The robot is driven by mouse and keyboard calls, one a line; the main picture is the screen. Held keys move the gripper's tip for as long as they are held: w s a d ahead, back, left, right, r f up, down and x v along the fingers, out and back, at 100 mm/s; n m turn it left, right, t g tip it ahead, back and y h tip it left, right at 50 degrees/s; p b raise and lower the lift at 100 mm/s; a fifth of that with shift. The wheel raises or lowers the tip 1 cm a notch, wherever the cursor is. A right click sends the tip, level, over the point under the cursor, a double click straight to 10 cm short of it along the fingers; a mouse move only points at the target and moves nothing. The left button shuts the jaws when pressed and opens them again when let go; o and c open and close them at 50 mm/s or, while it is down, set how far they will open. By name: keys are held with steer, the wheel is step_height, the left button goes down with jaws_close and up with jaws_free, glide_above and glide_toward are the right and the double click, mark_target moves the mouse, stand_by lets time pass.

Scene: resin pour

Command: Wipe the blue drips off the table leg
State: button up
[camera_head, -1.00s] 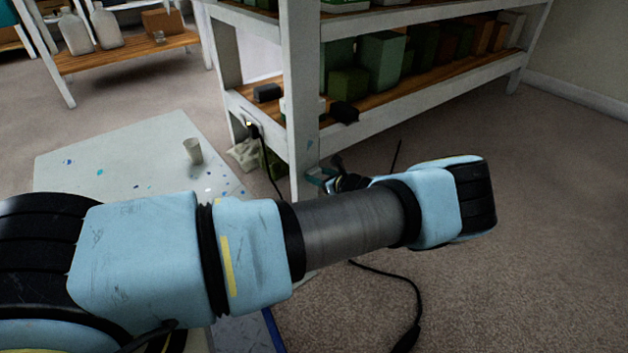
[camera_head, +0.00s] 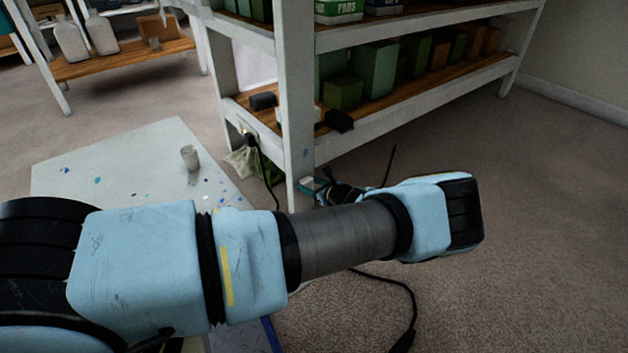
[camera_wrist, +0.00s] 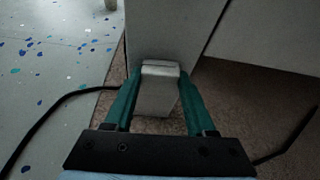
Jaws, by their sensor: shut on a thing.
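The white table leg (camera_head: 294,125) stands at the front corner of the shelved table. A faint blue mark (camera_head: 306,152) shows on its right face in the head view. My gripper (camera_head: 312,186) is low beside the leg, partly hidden behind my arm. In the wrist view its teal fingers (camera_wrist: 157,88) are shut on a pale wiping pad (camera_wrist: 157,98). The pad's far end is at the leg (camera_wrist: 165,35), seemingly against it. The leg face behind the pad is hidden, so I cannot see drips there.
A speckled pale sheet (camera_head: 105,160) with a cup (camera_head: 190,157) lies left of the leg. A black cable (camera_head: 265,175) hangs beside the leg, and another (camera_head: 405,300) lies on the carpet. The lower shelf (camera_head: 400,95) holds several boxes. Carpet at right is clear.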

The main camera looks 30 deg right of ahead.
mark_target(295, 187)
steer(key=shift+s+a+p, duration=0.2)
steer(key=shift+a+p, duration=0.6)
steer(key=shift+a, duration=0.1)
steer(key=shift+s+a+p, duration=0.2)
steer(key=shift+a+p, duration=0.55)
steer(key=shift+a, duration=0.1)
steer(key=shift+s, duration=0.15)
steer(key=shift+s+d+p, duration=0.2)
steer(key=shift+s, duration=0.75)
steer(key=shift+s+d+p, duration=0.2)
steer(key=shift+s, duration=0.75)
steer(key=shift+s+d+p, duration=0.2)
steer(key=shift+s, duration=0.75)
steer(key=s, duration=0.3)
steer(key=shift+d, duration=0.3)
